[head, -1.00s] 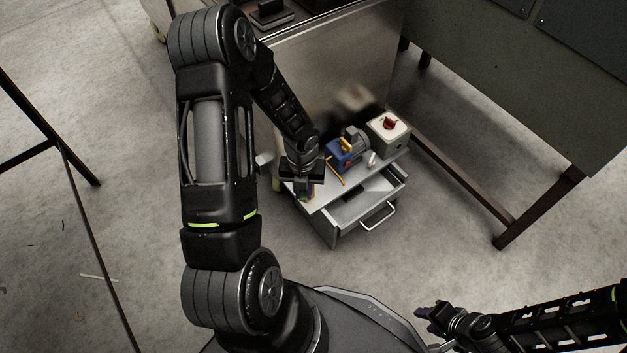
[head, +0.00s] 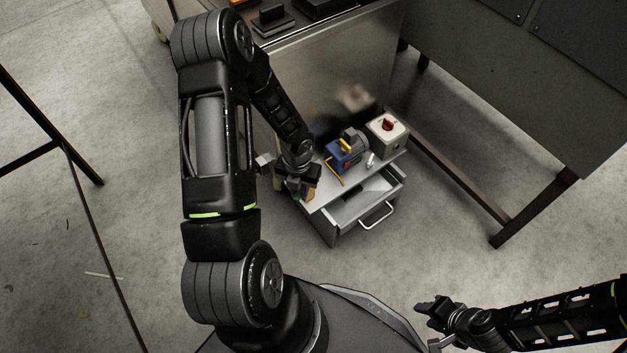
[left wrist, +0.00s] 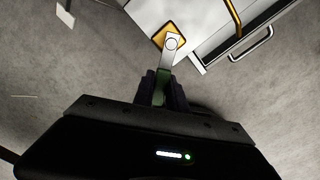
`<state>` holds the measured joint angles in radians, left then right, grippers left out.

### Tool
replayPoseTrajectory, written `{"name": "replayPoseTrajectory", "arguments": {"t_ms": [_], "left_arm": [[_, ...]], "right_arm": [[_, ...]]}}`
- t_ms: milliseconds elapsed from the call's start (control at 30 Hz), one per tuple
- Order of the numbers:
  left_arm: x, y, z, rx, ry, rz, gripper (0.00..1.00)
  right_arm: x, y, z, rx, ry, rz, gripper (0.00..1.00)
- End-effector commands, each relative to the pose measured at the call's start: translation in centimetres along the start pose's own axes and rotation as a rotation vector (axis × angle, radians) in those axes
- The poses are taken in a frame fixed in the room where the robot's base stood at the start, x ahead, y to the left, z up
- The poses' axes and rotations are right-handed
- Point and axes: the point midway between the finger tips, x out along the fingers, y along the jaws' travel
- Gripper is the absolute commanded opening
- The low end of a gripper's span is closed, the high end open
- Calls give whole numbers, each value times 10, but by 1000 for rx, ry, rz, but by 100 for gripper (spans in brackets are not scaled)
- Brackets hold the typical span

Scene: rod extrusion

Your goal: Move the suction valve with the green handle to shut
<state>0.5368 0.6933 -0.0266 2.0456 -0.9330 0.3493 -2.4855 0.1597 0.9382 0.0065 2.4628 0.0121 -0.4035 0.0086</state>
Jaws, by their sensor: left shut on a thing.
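The green handle (left wrist: 159,88) is between the fingers of my left gripper (left wrist: 164,92) in the left wrist view. The gripper is shut on it. A grey lever (left wrist: 168,54) runs from the handle to a round pivot on the yellow suction valve (left wrist: 159,37), at the side of the cabinet. In the head view my left gripper (head: 297,185) is at the cabinet's left end and mostly hides the valve (head: 310,194). My right gripper (head: 430,308) is low at the right, away from the cabinet; its finger opening is unclear.
The small cabinet (head: 335,208) has an open drawer (head: 365,205) with a pale handle. On top are a blue pump with a grey motor (head: 346,150), a yellow pipe (head: 334,172) and a box with a red knob (head: 387,125). A metal bench panel stands behind; floor in front is clear.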

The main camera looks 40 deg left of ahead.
Motion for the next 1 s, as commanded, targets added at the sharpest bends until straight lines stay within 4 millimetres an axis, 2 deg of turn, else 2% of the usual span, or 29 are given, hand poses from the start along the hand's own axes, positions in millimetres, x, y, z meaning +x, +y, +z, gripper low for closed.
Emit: {"name": "replayPoseTrajectory", "arguments": {"t_ms": [133, 667, 1000], "left_arm": [[-3, 4, 0, 63, 0, 0, 0], [-1, 6, 0, 109, -1, 1, 0], [-3, 13, 2, 221, 0, 0, 0]], "right_arm": [[-11, -4, -1, 0, 0, 0, 36], [-15, -5, -1, 0, 0, 0, 36], [-32, -12, -3, 0, 0, 0, 36]]}}
